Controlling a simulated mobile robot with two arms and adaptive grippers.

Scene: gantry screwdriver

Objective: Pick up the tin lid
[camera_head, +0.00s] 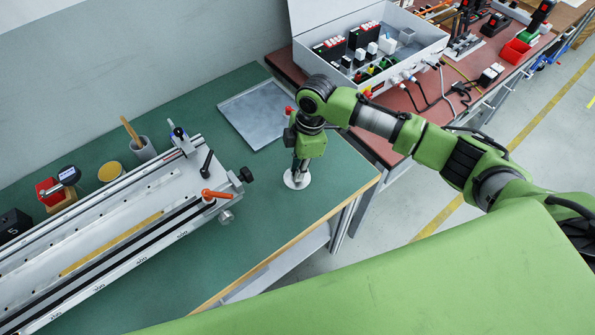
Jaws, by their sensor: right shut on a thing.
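The tin lid (290,183) is a small, pale round disc at the right part of the green table. My right gripper (300,175) points straight down over it, and its fingers are shut on the lid. The fingers and wrist hide part of the lid. I cannot tell whether the lid touches the table top or is slightly above it. My left gripper does not show.
A long metal fixture with an orange lever (215,194) lies on the green table (300,231) to the left. A flat grey plate (257,114) lies behind the gripper. An open white case (403,72) stands on the reddish bench. The table's front right is clear.

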